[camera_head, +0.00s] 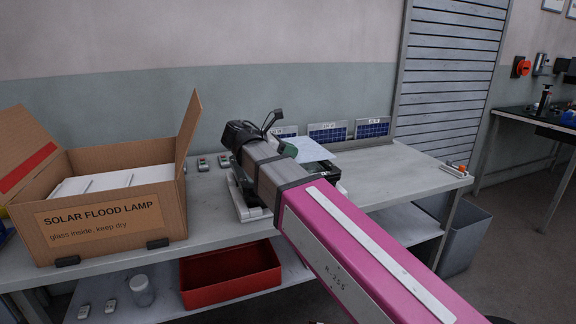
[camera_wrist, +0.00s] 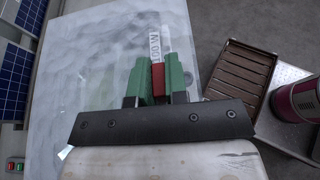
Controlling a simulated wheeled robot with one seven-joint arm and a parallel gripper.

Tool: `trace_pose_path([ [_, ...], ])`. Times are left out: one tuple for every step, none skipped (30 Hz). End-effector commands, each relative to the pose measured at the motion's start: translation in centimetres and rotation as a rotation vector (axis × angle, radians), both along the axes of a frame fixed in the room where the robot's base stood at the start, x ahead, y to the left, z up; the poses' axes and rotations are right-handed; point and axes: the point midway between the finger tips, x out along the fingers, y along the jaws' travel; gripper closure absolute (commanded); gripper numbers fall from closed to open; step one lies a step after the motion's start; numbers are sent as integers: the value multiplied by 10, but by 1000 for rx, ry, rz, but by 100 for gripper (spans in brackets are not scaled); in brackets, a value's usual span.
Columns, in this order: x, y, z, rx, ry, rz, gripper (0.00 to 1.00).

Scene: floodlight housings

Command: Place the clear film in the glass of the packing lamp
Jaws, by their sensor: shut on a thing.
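My gripper (camera_wrist: 158,82) has green fingers, shut on a small red tab (camera_wrist: 158,76). A broad pale, see-through sheet, which I take as the clear film (camera_wrist: 90,60), spreads out around and beyond the fingers. The print "100 W" shows at the fingertips; I cannot tell whether it is on the film or beneath it. In the head view the pale sheet (camera_head: 318,150) shows just past my gripper (camera_head: 288,150), over a dark object (camera_head: 322,167). A grey frame-like piece (camera_head: 240,203) stands beside my wrist, partly hidden. I cannot tell which piece is the packing lamp.
An open carton marked SOLAR FLOOD LAMP (camera_head: 110,215) stands on the bench at left. Several small parts (camera_head: 203,165) lie behind my arm. Blue solar panels (camera_head: 327,132) line the back. A red bin (camera_head: 230,273) sits on the lower shelf. The bench's right part (camera_head: 400,175) is mostly clear.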

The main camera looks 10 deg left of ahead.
Motion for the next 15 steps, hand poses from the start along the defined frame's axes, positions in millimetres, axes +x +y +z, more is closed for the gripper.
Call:
trace_pose_path([
  [14, 4, -6, -1, 1, -3, 100],
  [20, 5, -10, -1, 1, -1, 100],
  [28, 7, -15, -1, 2, -1, 100],
  [34, 8, -18, -1, 2, -1, 100],
  [40, 9, -22, -1, 1, -1, 100],
  [48, 10, -26, -1, 0, -2, 100],
  [53, 11, -30, -1, 0, -2, 100],
  [59, 12, -34, -1, 0, -2, 100],
  [65, 13, -38, -1, 0, -2, 100],
  [69, 14, -40, -1, 0, -2, 100],
  [73, 15, -42, -1, 0, -1, 100],
  [78, 15, -45, -1, 0, -1, 100],
  [80, 15, -47, -1, 0, -1, 100],
  [83, 16, -49, -1, 0, -1, 100],
  [85, 16, -51, -1, 0, -1, 100],
])
